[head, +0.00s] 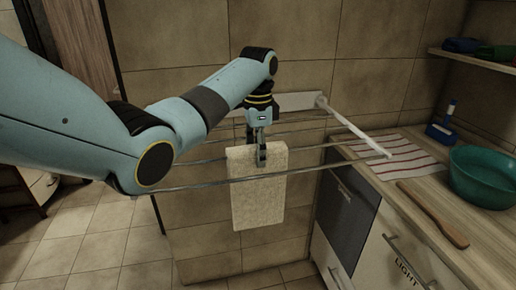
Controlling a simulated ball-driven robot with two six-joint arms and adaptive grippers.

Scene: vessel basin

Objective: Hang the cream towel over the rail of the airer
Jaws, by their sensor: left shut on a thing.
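The cream towel (258,205) hangs upright in the middle of the head view, at the airer. My left gripper (261,160) comes down from above and is shut on the towel near its top edge. The airer (340,163) is on the tiled wall, with thin grey rails running left to right and a white side arm (355,130) at the right. The towel is at the front rail (320,168), with its lower part below rail height. I cannot tell whether it drapes over that rail or only hangs beside it. My right gripper is not in view.
A shelf (480,60) with folded cloths is above. Open tiled floor (100,240) lies at the left.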

